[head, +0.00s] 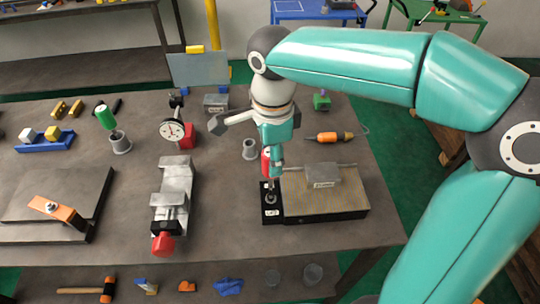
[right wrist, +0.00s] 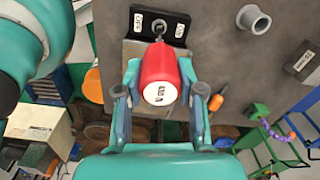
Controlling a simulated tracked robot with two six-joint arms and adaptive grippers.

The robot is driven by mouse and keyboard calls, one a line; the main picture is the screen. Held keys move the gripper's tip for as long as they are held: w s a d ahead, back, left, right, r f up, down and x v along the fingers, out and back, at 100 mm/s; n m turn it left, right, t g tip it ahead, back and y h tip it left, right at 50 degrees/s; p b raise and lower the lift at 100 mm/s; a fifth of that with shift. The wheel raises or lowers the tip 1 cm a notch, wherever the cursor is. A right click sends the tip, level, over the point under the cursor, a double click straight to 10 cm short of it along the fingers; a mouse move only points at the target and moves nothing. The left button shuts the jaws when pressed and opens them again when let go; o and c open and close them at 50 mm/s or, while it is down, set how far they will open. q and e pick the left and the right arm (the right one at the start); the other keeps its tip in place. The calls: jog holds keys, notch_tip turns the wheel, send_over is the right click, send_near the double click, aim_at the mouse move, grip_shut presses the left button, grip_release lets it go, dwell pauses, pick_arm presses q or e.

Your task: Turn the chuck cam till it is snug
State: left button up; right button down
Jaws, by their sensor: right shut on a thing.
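The chuck (head: 325,203) is a dark block with a tan ribbed top, at the right front of the bench in the head view. Its black end plate (head: 271,213) carries a pale label. In the right wrist view the plate (right wrist: 178,27) has a white label on each side of a round cam socket. A red-handled key (right wrist: 160,75) points at that socket, its thin shaft seeming to reach it; how deep it sits I cannot tell. My right gripper (right wrist: 159,84) is shut around the red handle, above the plate. My left gripper is out of view.
A grey block (head: 323,176) lies on the chuck's top. A grey cup (head: 250,149) stands just behind and left of the chuck. An orange-handled tool (head: 328,137) lies behind it. A vise (head: 175,190) with a red knob stands left, with bare bench between.

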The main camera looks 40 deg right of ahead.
jog(key=n+p, duration=0.1)
jog(key=n, duration=0.5)
jog(key=shift+n, duration=0.3)
jog(key=n+p, duration=0.1)
jog(key=n, duration=0.5)
jog(key=shift+w+n, duration=0.1)
jog(key=shift+n, duration=0.2)
jog(key=n+p, duration=0.1)
jog(key=n, duration=0.4)
jog(key=shift+r, duration=0.1)
jog(key=n+p, duration=0.1)
jog(key=n, duration=0.4)
jog(key=shift+n, duration=0.4)
jog(key=shift+a, duration=0.1)
jog(key=shift+f+b, duration=0.55)
jog(key=shift+f, duration=0.35)
jog(key=c, duration=1.3)
grip_release()
grip_shut()
